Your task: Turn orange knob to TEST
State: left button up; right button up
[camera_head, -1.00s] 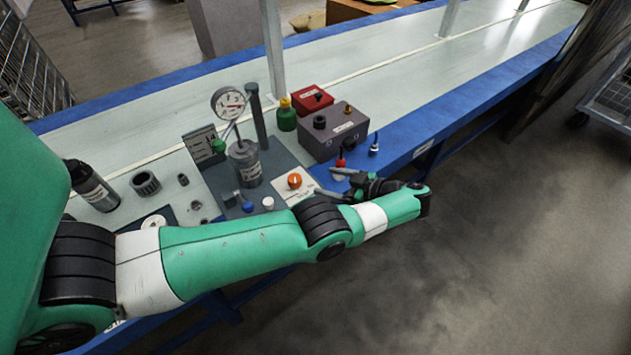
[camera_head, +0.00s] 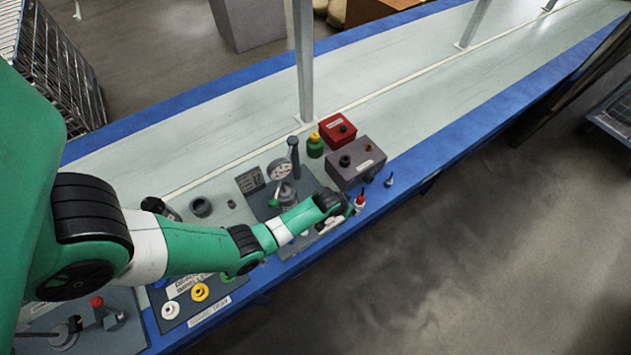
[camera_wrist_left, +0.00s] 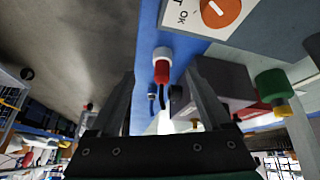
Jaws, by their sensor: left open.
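The orange knob (camera_wrist_left: 220,12) shows at the top edge of the left wrist view, on a white plate with a pale mark across its face. Letters reading "OK" are beside it; other lettering is cut off. In the head view my left arm hides the knob. My left gripper (camera_wrist_left: 161,72) is open and empty, with both fingers apart in the left wrist view. The knob lies beyond the fingertips, up and to the right, not between them. My right gripper is in neither view.
A red-and-white plug (camera_head: 360,201) stands near my left wrist, with another small plug (camera_head: 389,180) to its right. A grey box (camera_head: 356,162), a red box (camera_head: 337,131) and a green bottle (camera_head: 315,148) stand behind. A gauge (camera_head: 279,169) rises beyond the arm.

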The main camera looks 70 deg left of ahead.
pick_arm(q)
jog(key=s+r+g+p, duration=0.2)
jog(key=s+r+p, duration=0.3)
jog(key=s+p, duration=0.45)
pick_arm(e)
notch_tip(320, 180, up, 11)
jog(key=b, duration=0.2)
pick_arm(q)
jog(key=b+x, duration=0.2)
jog(key=x, duration=0.1)
jog(key=b+x, duration=0.3)
jog(key=x, duration=0.1)
jog(key=s+b+x, duration=0.1)
jog(key=b+x, duration=0.2)
jog(key=x, duration=0.1)
jog(key=shift+s+a+f, duration=0.1)
jog(key=shift+a+f, duration=0.1)
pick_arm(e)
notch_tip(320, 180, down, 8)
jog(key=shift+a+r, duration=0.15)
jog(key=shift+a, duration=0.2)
